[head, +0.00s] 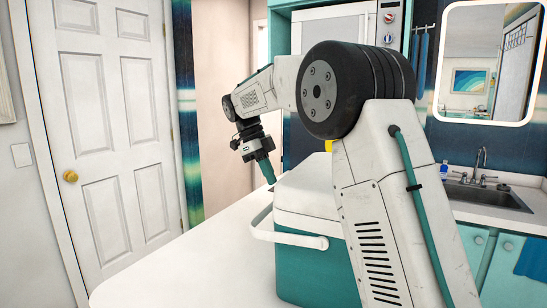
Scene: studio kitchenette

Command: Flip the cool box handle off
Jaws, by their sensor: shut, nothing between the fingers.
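The cool box (313,263) stands on the white counter, with a teal body and a white lid (308,190). My arm hides its right part. Its white handle (287,238) is a bar that hangs out low in front of the box's left and front sides, below the lid. My gripper (271,180) points down just above and behind the lid's far left corner, left of the box. Its teal fingers are together and hold nothing. I cannot tell whether the fingertips touch the box.
The white counter (185,268) is clear to the left of the box. Something small and yellow (329,145) shows behind the lid. A sink (488,196) with a tap and a soap bottle (444,170) lies at the right. A white door (105,120) stands at the left.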

